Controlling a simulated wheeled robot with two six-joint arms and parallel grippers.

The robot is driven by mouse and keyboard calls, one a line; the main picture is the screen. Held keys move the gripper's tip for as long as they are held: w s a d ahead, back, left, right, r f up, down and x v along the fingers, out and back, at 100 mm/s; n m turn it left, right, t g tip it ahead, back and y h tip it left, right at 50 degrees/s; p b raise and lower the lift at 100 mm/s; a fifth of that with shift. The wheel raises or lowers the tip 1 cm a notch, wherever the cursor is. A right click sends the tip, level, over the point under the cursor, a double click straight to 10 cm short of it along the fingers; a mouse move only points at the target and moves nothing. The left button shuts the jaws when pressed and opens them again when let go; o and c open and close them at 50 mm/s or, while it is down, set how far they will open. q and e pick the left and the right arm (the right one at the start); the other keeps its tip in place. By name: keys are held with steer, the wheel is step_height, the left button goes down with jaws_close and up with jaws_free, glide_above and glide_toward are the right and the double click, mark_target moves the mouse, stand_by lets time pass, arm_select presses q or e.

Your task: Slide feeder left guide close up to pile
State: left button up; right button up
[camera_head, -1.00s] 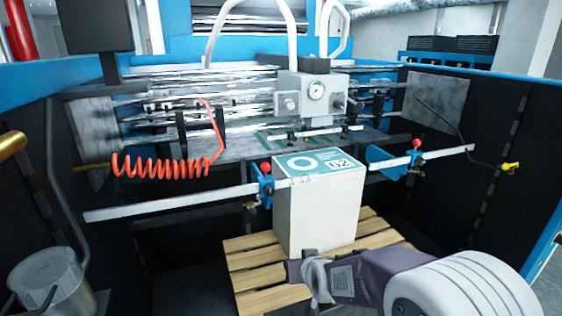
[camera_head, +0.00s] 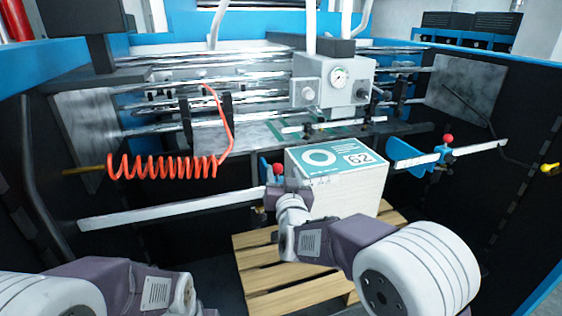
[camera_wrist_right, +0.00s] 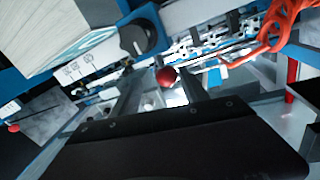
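The left guide is a blue bracket (camera_head: 266,172) with a red knob (camera_head: 277,168), on a long white bar beside the left edge of the pile (camera_head: 345,188). My right gripper (camera_head: 280,188) is at this guide, in front of the pile's left side, and hides the lower bracket. In the right wrist view the red knob (camera_wrist_right: 166,75) shows between two spread fingers; I see no firm grip on it. The pile is a white block with a green printed top. Any gap between guide and pile is hidden. My left forearm shows at lower left; its gripper is out of view.
The pile stands on a wooden pallet (camera_head: 262,262). The right guide (camera_head: 408,157), with its own red knob, is on the right bar. An orange coiled hose (camera_head: 160,167) hangs above the white left bar (camera_head: 175,210). The suction head (camera_head: 333,82) is behind the pile.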

steer(key=w+p, duration=0.1)
steer(key=w, duration=0.5)
steer(key=shift+a, duration=0.3)
jaws_close()
steer(key=shift+f, duration=0.25)
stand_by(0.7)
